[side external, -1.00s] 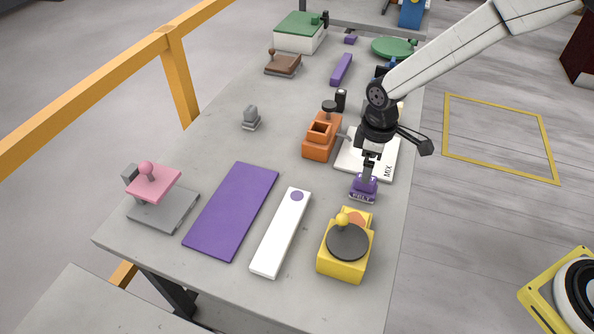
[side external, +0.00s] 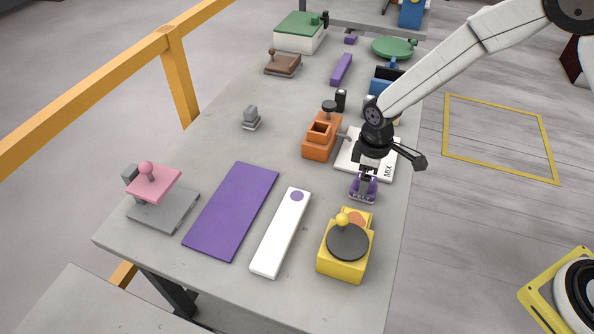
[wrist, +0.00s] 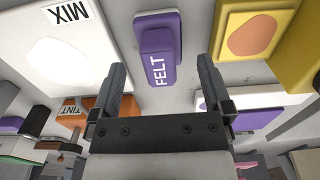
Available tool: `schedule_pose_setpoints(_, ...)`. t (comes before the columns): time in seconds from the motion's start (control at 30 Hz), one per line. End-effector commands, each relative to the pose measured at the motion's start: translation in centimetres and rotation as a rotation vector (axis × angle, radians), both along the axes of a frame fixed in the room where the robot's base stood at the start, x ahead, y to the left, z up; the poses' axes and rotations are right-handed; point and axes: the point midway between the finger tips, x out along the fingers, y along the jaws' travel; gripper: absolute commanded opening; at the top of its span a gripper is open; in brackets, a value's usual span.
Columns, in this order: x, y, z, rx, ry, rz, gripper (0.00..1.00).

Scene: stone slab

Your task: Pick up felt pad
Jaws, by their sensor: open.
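The felt pad (wrist: 158,62) is a small purple block with a raised purple grip and the word FELT in white. In the side external view the felt pad (side external: 362,198) sits on the stone slab (side external: 296,170) near its right edge, in front of the white MIX board. My gripper (wrist: 160,78) is open, with one dark finger on each side of the pad in the wrist view. In the side external view my gripper (side external: 364,184) is directly over the pad and partly hides it. I cannot tell whether the fingers touch it.
The white MIX board (side external: 386,172) lies behind the pad. A yellow device (side external: 343,262) with a dark disc stands in front of it. An orange device (side external: 319,140) stands to the left. A white strip (side external: 279,235) and a purple mat (side external: 230,212) lie further left.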

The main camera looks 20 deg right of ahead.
Motion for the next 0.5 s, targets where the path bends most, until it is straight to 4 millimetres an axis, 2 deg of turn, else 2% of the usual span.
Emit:
schedule_pose_setpoints(0.3, 0.0, 0.0, -3.2, -0.001, 0.001, 0.0, 1.0)
schedule_pose_setpoints(0.5, 0.0, 0.0, -3.6, 0.0, -0.001, 0.0, 1.0)
